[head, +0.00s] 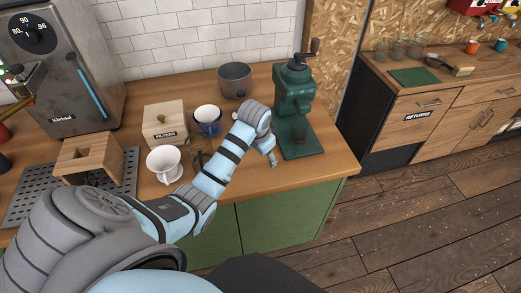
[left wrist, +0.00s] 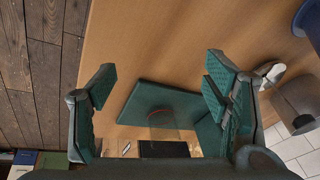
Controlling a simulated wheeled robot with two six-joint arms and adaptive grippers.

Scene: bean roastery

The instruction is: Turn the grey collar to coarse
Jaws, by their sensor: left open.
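The green hand grinder (head: 294,88) stands at the right end of the counter, with a dark crank on top. I cannot clearly make out its grey collar in either view. A glass (head: 299,134) stands on the grinder's green base (head: 305,151); the base also shows in the left wrist view (left wrist: 150,98). My left gripper (head: 270,155) is just left of the grinder, pointing down. My right gripper is not in view.
A grey metal pot (head: 234,80) stands behind my left wrist. A blue mug (head: 207,121), a filters box (head: 165,122) and a white cup (head: 164,163) stand to its left. The counter's right end (head: 340,160) is bare.

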